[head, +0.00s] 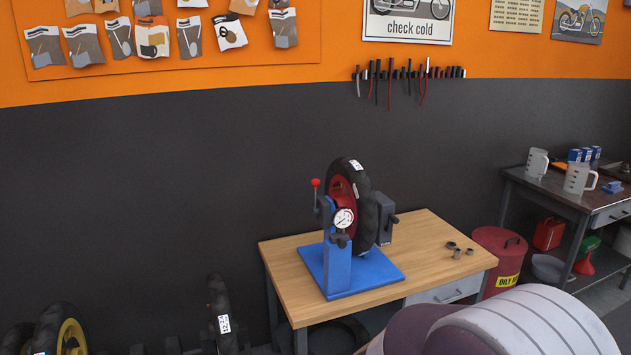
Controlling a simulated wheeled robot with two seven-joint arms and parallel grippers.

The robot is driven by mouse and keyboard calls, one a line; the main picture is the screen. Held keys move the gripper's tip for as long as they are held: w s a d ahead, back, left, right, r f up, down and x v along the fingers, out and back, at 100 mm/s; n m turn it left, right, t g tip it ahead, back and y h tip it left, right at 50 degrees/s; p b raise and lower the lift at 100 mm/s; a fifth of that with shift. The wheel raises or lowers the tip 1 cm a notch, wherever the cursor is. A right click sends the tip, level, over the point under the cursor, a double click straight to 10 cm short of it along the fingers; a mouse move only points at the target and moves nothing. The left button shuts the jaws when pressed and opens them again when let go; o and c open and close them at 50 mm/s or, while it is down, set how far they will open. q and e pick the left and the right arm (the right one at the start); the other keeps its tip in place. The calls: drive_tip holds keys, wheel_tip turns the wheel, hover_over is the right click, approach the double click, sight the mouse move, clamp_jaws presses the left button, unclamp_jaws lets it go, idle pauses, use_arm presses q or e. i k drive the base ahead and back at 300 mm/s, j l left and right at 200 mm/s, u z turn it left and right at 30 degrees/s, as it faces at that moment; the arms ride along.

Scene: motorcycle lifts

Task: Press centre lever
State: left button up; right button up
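A blue stand (337,262) on a wooden workbench (432,242) holds a black tyre (367,205) with a red hub, upright. A lever with a red ball knob (315,183) stands upright at the stand's left side. A round dial gauge (343,218) sits at the front of the stand, with a dark knob below it. A dark grey block with a small handle (386,222) is at the right of the tyre. I cannot tell which part is called the centre lever. Neither of my grippers shows in the head view.
Several small metal nuts or sockets (456,250) lie on the bench's right. A red oily-waste bin (498,255) stands beside it. A large rounded purple-grey shape (525,325) blocks the lower right. Tyres (219,312) stand at lower left. A side table (545,184) holds jugs.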

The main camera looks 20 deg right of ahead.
sight(316, 211)
drive_tip(key=i+l+z, duration=0.25)
drive_tip(key=i+z, duration=0.15)
drive_tip(key=i, duration=0.35)
drive_tip(key=i+z, duration=0.35)
drive_tip(key=i, duration=0.4)
drive_tip(key=i+j+z, duration=0.25)
drive_tip(key=i+z, duration=0.15)
drive_tip(key=i, duration=0.35)
